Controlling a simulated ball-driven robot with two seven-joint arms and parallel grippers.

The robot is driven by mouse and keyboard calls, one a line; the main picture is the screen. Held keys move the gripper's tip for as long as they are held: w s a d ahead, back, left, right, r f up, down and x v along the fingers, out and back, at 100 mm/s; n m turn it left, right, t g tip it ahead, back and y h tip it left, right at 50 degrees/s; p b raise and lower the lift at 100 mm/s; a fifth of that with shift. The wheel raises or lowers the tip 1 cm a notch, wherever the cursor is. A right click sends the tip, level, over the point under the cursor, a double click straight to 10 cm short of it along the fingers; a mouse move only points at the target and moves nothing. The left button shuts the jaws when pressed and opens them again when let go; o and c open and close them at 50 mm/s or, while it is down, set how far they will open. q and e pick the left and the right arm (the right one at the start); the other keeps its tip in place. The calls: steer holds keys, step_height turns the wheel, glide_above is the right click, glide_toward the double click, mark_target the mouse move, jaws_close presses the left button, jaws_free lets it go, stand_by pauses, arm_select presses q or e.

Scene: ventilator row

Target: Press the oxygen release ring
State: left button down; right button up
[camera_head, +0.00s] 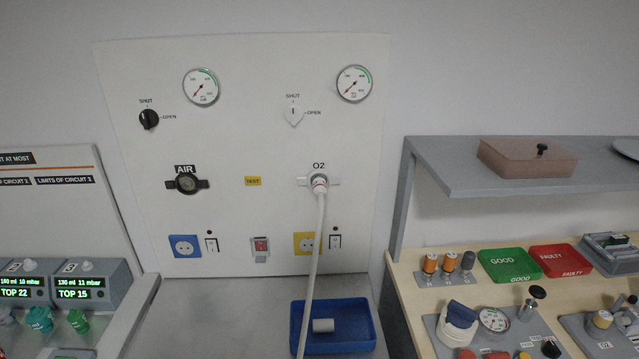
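The O2 outlet (319,181) sits on the right half of the white wall panel (240,130), under the label O2. A white hose is plugged into it with a connector that shows a thin red mark; this looks like the release ring, but it is too small to tell clearly. The white hose (315,250) hangs from the connector down past the blue tray. Neither of my grippers is in view.
Ventilator units (88,290) are at left. A shelf (450,183) and a bench with green and red trays are at right. The space before the panel is clear.

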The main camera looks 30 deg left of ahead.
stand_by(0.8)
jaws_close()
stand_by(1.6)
